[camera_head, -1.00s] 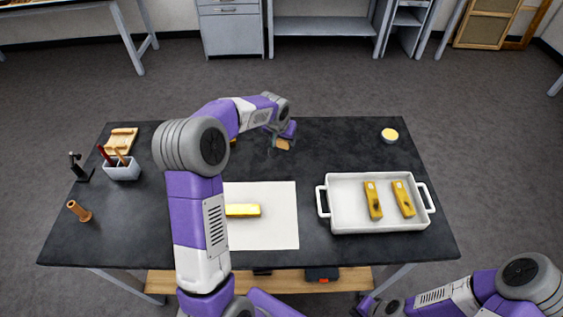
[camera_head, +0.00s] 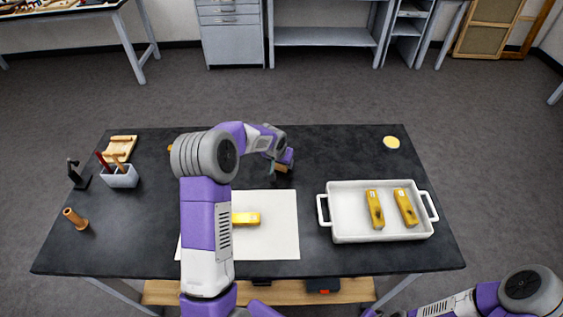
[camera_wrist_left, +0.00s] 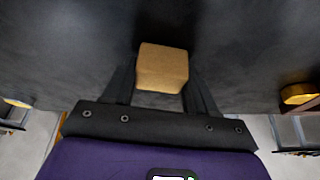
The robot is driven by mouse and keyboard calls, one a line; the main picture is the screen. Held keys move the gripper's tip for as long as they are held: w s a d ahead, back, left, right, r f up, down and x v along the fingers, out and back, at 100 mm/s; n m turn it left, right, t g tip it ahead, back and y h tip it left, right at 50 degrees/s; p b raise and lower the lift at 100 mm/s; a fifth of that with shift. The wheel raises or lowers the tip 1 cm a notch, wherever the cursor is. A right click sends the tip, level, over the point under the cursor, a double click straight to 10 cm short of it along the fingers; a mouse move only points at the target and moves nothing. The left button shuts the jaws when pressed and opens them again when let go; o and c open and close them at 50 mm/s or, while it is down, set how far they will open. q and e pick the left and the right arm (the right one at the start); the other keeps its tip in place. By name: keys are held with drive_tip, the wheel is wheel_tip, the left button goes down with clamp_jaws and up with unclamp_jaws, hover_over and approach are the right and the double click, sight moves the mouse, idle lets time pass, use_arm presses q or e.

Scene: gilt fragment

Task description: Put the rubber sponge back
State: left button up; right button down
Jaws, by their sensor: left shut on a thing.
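The rubber sponge, seemingly the tan block (camera_head: 281,168), is between the fingers of my left gripper (camera_head: 283,160) over the back middle of the dark table. In the left wrist view the block (camera_wrist_left: 162,68) sits between the two dark fingers of my left gripper (camera_wrist_left: 160,88), which is shut on it. The dark tabletop lies beyond it. I cannot tell whether the block touches the table. My right arm shows at the bottom right of the head view; its gripper is out of view.
A white sheet (camera_head: 275,235) with a yellow bar (camera_head: 246,219) lies in front. A white tray (camera_head: 345,228) holds two yellow blocks. A pale round item (camera_head: 391,142) is at back right. A tool cup (camera_head: 119,177), wooden rack (camera_head: 122,147) and wooden peg (camera_head: 75,218) stand left.

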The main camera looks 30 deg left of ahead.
use_arm(q)
drive_tip(key=o, duration=0.9)
drive_tip(key=shift+f, duration=0.1)
drive_tip(key=shift+o, duration=0.2)
drive_tip(key=shift+r, duration=0.25)
drive_tip(key=p+v, duration=0.1)
drive_tip(key=v, duration=1.1)
drive_tip(key=shift+p, duration=0.35)
